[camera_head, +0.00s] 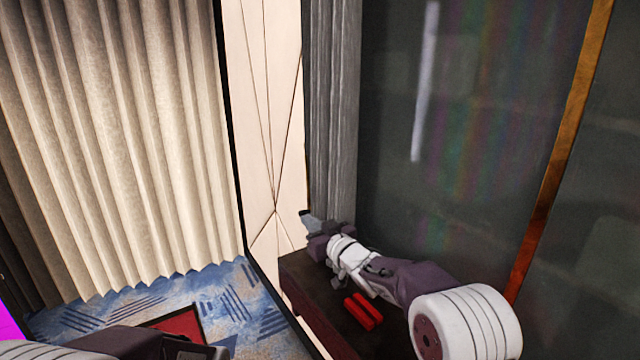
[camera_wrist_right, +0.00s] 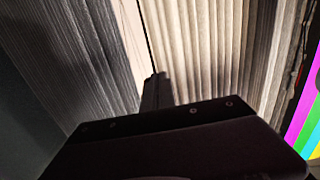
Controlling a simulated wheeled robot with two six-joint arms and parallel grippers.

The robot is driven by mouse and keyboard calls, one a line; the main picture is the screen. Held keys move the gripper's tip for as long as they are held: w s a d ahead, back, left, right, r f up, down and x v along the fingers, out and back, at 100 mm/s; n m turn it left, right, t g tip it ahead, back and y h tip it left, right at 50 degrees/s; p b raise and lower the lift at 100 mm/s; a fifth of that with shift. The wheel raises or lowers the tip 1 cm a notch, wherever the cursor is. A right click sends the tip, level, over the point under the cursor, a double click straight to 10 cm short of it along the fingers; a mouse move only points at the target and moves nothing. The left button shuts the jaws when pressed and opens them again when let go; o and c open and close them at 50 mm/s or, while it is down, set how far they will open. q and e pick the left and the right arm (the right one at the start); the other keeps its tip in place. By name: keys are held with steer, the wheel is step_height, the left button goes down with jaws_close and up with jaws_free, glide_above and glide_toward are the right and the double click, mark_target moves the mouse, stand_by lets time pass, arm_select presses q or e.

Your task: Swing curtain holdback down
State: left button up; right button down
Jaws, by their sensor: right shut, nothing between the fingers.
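My right gripper (camera_head: 306,215) is shut and empty, at the lower end of a narrow grey curtain (camera_head: 334,110) and beside a pale panel with dark lines (camera_head: 270,120). I cannot tell whether it touches either. In the right wrist view its dark fingers (camera_wrist_right: 157,88) are together, with the grey curtain (camera_wrist_right: 85,65) to the left and a wide beige curtain (camera_wrist_right: 205,50) behind and to the right. The beige curtain (camera_head: 120,130) fills the left of the head view. I cannot make out a curtain holdback in either view. My left gripper is not visible; only part of my left arm shows.
A dark, low surface (camera_head: 312,285) lies under my right arm, with a red object (camera_head: 363,311) on it. A dark glassy panel (camera_head: 450,190) with an orange-brown strip (camera_head: 560,160) stands on the right. A blue patterned carpet (camera_head: 225,300) covers the floor at lower left.

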step_height(320, 180, down, 4)
steer(key=w+a+b, duration=0.2)
steer(key=v, duration=0.8)
steer(key=shift+s+d+r+b, duration=0.15)
steer(key=shift+d+r+b, duration=0.25)
